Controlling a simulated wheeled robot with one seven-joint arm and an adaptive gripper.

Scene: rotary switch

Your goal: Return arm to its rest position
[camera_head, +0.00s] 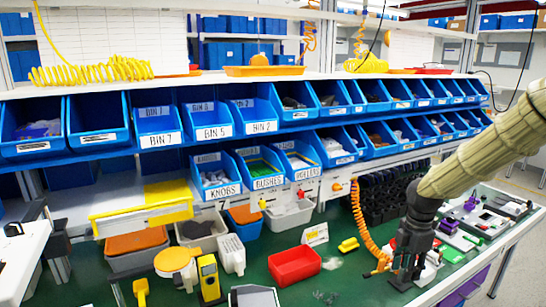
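My tan arm (480,160) reaches in from the right edge and slopes down to the left. My black gripper (404,280) points down at the right part of the green bench top (350,288). It is low, in front of or over a white and red item (431,268) that it partly hides. Whether it touches that item cannot be told. The fingers are small and dark, so their opening and anything between them cannot be made out. No rotary switch can be clearly picked out.
Blue bins (210,122) fill shelves behind. Small devices (485,222) crowd the bench to the right.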

